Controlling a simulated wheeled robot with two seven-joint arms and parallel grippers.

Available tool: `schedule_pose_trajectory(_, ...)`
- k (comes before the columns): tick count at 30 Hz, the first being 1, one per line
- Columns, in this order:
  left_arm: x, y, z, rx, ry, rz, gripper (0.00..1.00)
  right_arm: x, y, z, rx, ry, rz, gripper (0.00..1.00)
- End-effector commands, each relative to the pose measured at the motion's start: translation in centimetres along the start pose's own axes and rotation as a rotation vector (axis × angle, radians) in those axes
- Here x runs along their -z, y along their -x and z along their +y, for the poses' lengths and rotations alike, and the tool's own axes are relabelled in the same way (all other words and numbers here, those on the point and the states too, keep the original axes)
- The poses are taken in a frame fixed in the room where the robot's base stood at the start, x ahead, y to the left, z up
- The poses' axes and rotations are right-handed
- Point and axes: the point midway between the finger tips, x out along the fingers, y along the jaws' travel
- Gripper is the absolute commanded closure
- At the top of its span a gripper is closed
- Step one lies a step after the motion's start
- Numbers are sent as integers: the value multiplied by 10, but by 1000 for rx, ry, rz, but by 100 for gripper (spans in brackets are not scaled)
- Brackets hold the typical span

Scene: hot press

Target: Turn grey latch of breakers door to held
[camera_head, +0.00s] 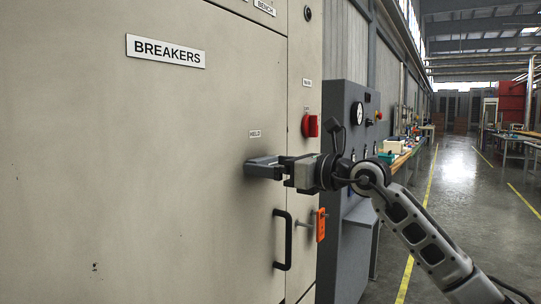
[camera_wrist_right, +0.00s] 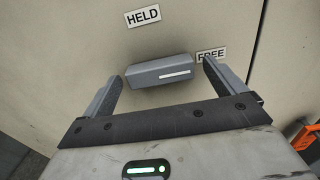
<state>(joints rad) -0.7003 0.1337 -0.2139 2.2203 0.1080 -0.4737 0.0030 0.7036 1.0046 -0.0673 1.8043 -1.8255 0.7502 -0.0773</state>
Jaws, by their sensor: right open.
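The beige breakers door (camera_head: 120,170) is shut and bears a BREAKERS plate (camera_head: 166,51). In the right wrist view, the grey latch (camera_wrist_right: 158,74) lies nearly level, its white line at the right end beside the FREE label (camera_wrist_right: 211,54). The HELD label (camera_wrist_right: 143,16) is above it and shows in the head view (camera_head: 255,134). My right gripper (camera_head: 264,167) is at the door just below HELD. Its open fingers (camera_wrist_right: 162,80) stand at the latch's left and right ends; contact is unclear. The right finger partly covers FREE. The left gripper is out of view.
A black door handle (camera_head: 283,240) is below my right gripper. An orange handle (camera_head: 321,225) and a red knob (camera_head: 310,126) are on the panel to the right. A grey gauge cabinet (camera_head: 345,240) stands beyond. The aisle floor (camera_head: 455,190) at the right is clear.

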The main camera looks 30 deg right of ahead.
Motion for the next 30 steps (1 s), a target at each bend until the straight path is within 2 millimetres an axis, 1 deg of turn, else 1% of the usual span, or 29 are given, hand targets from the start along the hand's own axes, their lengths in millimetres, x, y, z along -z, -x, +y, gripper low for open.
schedule_pose_trajectory(1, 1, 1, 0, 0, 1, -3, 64, -2, -4, 0, -1, -2, -1, 5)
schedule_pose_trajectory(4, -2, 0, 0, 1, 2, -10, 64, -1, -8, 1, -1, 0, 0, 5)
schedule_pose_trajectory(12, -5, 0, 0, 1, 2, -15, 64, 0, -9, 0, 0, 1, 1, 5)
schedule_pose_trajectory(14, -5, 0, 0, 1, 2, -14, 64, 0, -9, 0, 0, 1, 1, 21)
schedule_pose_trajectory(15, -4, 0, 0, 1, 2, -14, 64, 0, -9, 0, 0, 1, 1, 32)
schedule_pose_trajectory(17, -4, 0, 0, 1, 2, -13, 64, 0, -9, 0, 0, 0, 1, 49)
schedule_pose_trajectory(25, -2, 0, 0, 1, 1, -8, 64, 1, -9, 0, 0, 14, 1, 49)
schedule_pose_trajectory(30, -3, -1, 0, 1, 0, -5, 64, 1, -9, 0, -1, 69, 2, 49)
